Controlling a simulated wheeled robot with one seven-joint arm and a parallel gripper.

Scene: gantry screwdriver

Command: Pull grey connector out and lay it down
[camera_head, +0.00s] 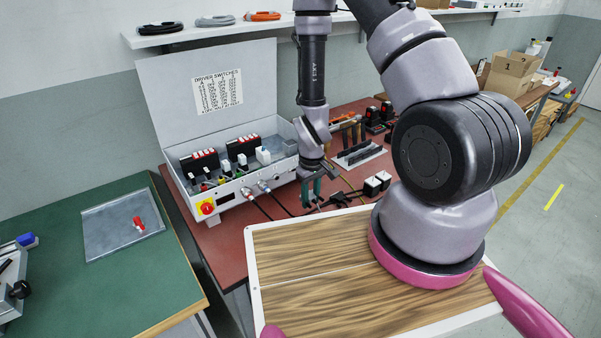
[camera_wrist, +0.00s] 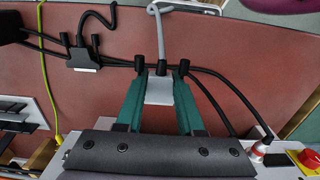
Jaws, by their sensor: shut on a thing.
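My gripper (camera_wrist: 160,85) is shut on the grey connector (camera_wrist: 160,93), a pale block between the two green fingers in the wrist view. A light grey cable (camera_wrist: 161,30) runs from it away from the gripper. In the head view my gripper (camera_head: 314,193) points down over the red tabletop, right of the control box (camera_head: 228,200). The connector looks apart from the box. It is too small and covered to make out in the head view. How high it is above the tabletop is hard to tell.
Black cables with a splitter (camera_wrist: 84,58) lie on the red tabletop (camera_wrist: 250,50) around the gripper. Plugs with cables remain in the box front, beside a red button (camera_head: 207,208). A tool rack (camera_head: 359,156) stands behind. A green table (camera_head: 110,285) is at left.

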